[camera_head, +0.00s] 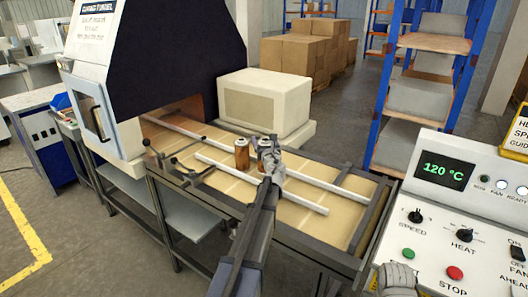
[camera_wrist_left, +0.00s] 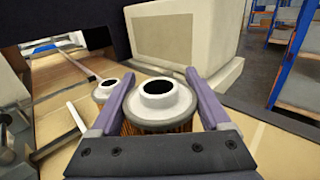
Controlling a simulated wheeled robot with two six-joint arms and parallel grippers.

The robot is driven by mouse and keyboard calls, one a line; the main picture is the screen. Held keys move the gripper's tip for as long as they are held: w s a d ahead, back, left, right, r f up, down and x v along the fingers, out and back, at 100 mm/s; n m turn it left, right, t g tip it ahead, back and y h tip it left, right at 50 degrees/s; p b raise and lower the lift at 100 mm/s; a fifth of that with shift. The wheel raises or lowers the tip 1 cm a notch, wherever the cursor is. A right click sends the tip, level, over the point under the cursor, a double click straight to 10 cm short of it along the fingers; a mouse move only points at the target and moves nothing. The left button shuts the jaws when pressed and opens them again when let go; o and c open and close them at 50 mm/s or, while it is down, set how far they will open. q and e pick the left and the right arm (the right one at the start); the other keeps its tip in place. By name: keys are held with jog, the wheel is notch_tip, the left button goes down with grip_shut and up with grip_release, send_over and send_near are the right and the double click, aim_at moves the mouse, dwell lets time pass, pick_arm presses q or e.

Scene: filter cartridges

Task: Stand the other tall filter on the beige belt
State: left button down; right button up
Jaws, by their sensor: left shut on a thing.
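A tall filter with an orange-brown pleated body and pale end caps (camera_head: 242,153) stands upright on the beige belt (camera_head: 240,192). It also shows at the left in the left wrist view (camera_wrist_left: 105,92). My left gripper (camera_head: 268,150) is shut on a second tall filter (camera_wrist_left: 165,104), which is upright between the two fingers, just right of the first one. The held filter's lower end is hidden, so I cannot tell whether it touches the belt. What seems to be my right gripper (camera_head: 398,280) shows partly at the bottom edge, in front of the control panel; its fingers are unclear.
White rails (camera_head: 262,185) run along the belt. A dark-mouthed tunnel machine (camera_head: 150,65) covers the belt's far left end. A large cream box (camera_head: 266,103) stands behind the belt. A control panel (camera_head: 455,215) is at the right. The belt's right part is clear.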

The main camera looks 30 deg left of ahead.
pick_arm(q)
jog(key=shift+f+b, duration=1.45)
jog(key=shift+f, duration=0.25)
jog(key=shift+f, duration=0.15)
grip_release()
jog(key=shift+r, duration=0.2)
jog(key=v, duration=1.2)
